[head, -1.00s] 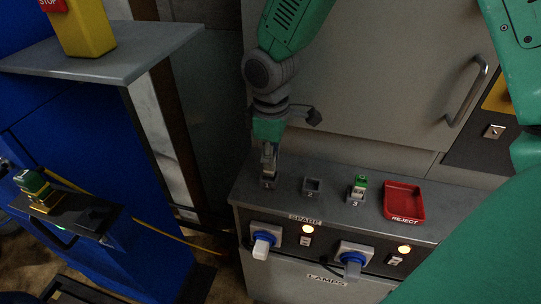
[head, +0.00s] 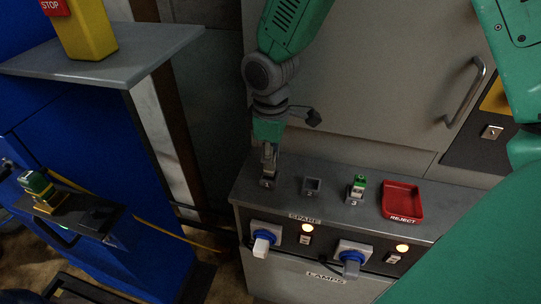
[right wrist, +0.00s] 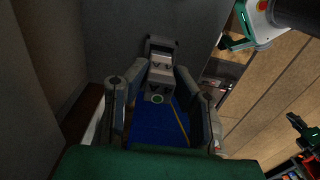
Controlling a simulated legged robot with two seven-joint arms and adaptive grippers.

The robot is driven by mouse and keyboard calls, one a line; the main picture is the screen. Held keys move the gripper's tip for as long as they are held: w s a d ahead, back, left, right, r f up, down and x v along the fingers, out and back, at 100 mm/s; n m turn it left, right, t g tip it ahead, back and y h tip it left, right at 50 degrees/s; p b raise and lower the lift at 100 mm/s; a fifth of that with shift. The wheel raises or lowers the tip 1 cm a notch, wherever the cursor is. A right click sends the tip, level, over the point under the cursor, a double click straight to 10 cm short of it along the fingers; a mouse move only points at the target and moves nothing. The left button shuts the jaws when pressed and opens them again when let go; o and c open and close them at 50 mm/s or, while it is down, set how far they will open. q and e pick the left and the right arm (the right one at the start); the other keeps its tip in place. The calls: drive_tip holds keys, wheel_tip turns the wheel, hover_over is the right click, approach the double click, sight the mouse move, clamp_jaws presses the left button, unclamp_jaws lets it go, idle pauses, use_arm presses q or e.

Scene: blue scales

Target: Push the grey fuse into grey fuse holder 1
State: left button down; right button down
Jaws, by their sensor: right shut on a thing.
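My right gripper (head: 268,167) points down over grey fuse holder 1 (head: 267,184) at the left end of the grey panel top. It is shut on the grey fuse (right wrist: 160,70), which shows between its two fingers in the right wrist view. In the head view the fingers mostly hide the fuse and holder 1. The fuse is at the holder, but I cannot tell how deep it sits. My left gripper is not in view.
Empty holder 2 (head: 312,186) stands to the right, then holder 3 (head: 356,197) with a green fuse (head: 360,182). A red reject tray (head: 402,201) follows. Lit lamps and blue-based switches (head: 265,237) are on the panel front. A metal shelf (head: 110,58) juts out at upper left.

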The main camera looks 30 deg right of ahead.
drive_tip(key=shift+p, duration=0.45)
drive_tip(key=shift+f+b, duration=0.5)
drive_tip(key=shift+f, duration=0.65)
drive_tip(key=c, duration=1.3)
unclamp_jaws()
drive_tip(key=shift+r, duration=0.1)
wheel_tip(320, 180, up, 12)
drive_tip(key=shift+f, duration=0.15)
